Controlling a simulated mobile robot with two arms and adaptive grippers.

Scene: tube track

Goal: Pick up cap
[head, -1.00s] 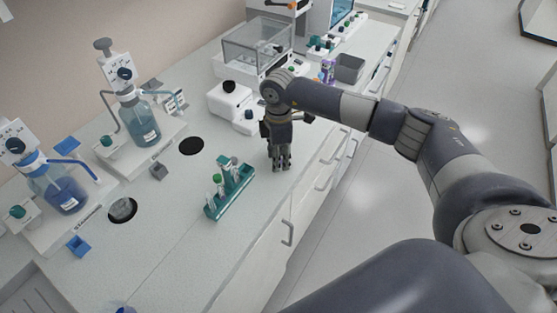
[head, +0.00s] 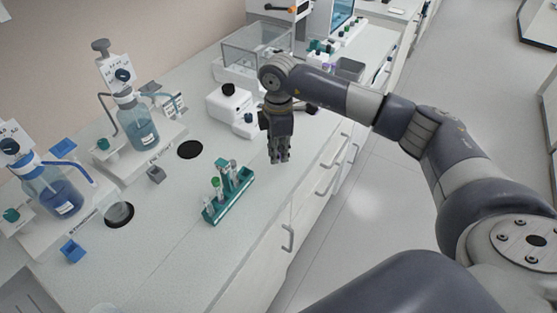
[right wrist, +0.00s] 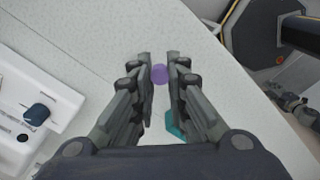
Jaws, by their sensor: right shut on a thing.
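The purple cap (right wrist: 160,74) shows in the right wrist view, between the fingertips of my right gripper (right wrist: 160,72), which is shut on it. In the head view my right gripper (head: 279,158) points down above the bench, to the right of the green tube rack. The cap cannot be made out there, hidden by the fingers or too small. My left gripper is not in view.
The green rack (head: 231,196) holds a few tubes near the bench's front edge. Blue-liquid bottles (head: 139,122) stand at left. A white device (head: 229,103) and a clear box (head: 256,48) stand behind my gripper. Bare bench (head: 175,225) lies left of the rack.

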